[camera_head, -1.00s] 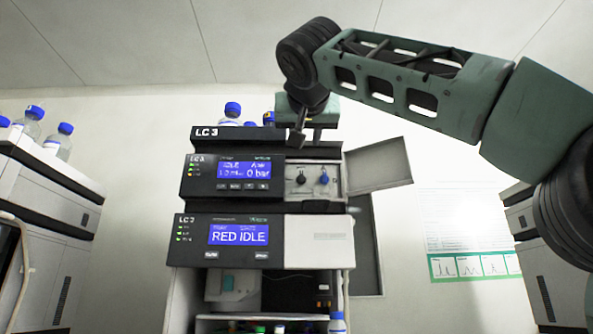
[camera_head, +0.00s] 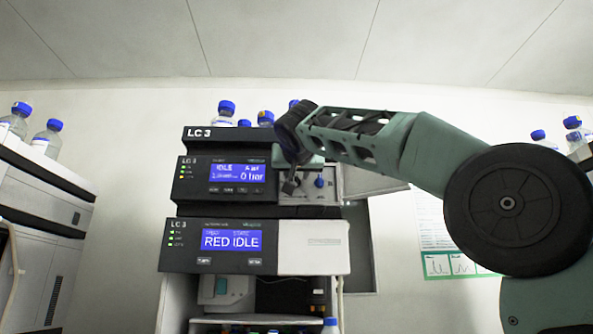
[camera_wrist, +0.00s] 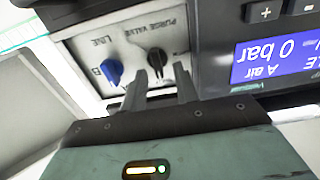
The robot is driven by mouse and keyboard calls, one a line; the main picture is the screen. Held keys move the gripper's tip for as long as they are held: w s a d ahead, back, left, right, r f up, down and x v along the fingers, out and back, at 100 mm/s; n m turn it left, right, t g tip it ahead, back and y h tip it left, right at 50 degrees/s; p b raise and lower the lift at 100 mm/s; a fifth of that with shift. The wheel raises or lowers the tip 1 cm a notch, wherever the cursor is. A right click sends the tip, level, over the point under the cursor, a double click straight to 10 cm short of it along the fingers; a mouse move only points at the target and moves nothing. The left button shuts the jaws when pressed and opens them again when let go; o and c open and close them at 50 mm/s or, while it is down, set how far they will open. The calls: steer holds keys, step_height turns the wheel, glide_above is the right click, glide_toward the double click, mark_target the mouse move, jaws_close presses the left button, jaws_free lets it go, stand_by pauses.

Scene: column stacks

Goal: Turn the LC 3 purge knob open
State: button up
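The LC 3 stack (camera_head: 205,133) stands in the middle of the head view, its pump module (camera_head: 195,180) reading 0 bar. In the wrist view, upside down, the black purge valve knob (camera_wrist: 157,58) sits on a pale panel under the words PURGE VALVE. My gripper (camera_wrist: 160,70) is open, with its two fingers parted and pointing toward the panel, the black knob showing between their tips. I cannot tell whether they touch it. In the head view my gripper (camera_head: 290,186) is in front of the panel and hides the black knob.
A blue knob (camera_wrist: 112,70) marked LINE is beside the purge knob, close to one finger; it also shows in the head view (camera_head: 319,183). The panel's open door (camera_head: 375,184) stands out to the right. Bottles (camera_head: 226,110) stand on top of the stack.

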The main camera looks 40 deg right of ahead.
jaws_close()
steer(key=shift+n, duration=0.3)
steer(key=shift+w+a+f+n+p, duration=0.15)
steer(key=shift+n+p, duration=0.3)
steer(key=shift+n, duration=2.35)
steer(key=shift+w+a+f+n+p, duration=0.1)
steer(key=shift+a+f+n+p, duration=0.3)
steer(key=shift+n, duration=2.4)
steer(key=shift+w+f+n+p, duration=0.1)
steer(key=shift+n+p, duration=0.45)
steer(key=shift+n, duration=2.25)
